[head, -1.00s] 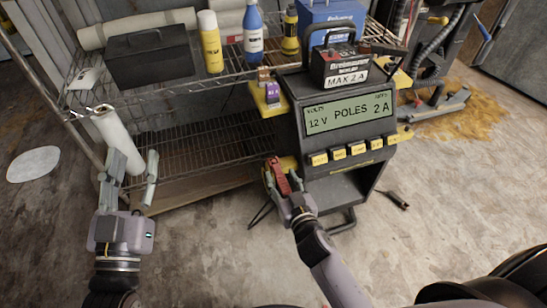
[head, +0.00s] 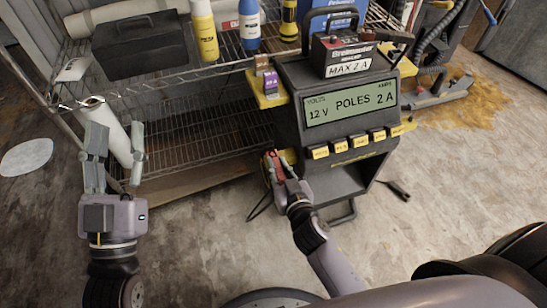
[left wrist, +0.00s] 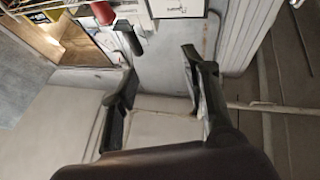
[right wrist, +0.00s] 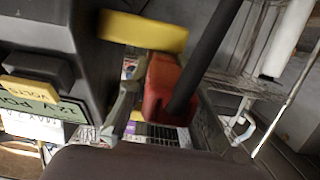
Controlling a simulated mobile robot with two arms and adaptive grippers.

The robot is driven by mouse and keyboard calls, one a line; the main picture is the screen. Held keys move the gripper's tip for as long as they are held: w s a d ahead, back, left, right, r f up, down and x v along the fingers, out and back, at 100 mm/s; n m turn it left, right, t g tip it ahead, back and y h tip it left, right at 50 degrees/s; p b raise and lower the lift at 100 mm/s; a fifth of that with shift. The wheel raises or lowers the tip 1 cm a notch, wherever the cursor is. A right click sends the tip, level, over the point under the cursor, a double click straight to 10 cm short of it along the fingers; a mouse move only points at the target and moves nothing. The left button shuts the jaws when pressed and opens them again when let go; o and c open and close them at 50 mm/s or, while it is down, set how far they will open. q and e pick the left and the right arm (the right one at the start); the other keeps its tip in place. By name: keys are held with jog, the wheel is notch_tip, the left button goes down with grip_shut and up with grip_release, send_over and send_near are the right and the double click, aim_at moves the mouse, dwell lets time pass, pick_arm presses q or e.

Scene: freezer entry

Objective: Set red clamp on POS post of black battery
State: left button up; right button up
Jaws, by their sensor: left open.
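The black battery (head: 331,59), with a carry handle and a "MAX 2 A" label, stands on top of the charger cabinet in the head view. The red clamp (head: 278,170) is at the yellow holder on the cabinet's lower left side. My right gripper (head: 276,167) is at the red clamp, with its fingers on both sides. In the right wrist view the red clamp (right wrist: 160,84) shows between the fingers; whether they press on it is unclear. My left gripper (head: 114,140) is open and empty, in front of the wire rack.
The cabinet's screen (head: 350,103) reads "12 V POLES 2 A". A yellow bracket (head: 268,99) with small coloured blocks juts from its left side. The wire rack (head: 200,135) holds a black toolbox (head: 140,48) and bottles. A white roll (head: 108,130) leans near my left gripper. Floor in front is open.

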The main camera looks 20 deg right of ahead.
grip_shut()
jog(key=shift+r, duration=0.15)
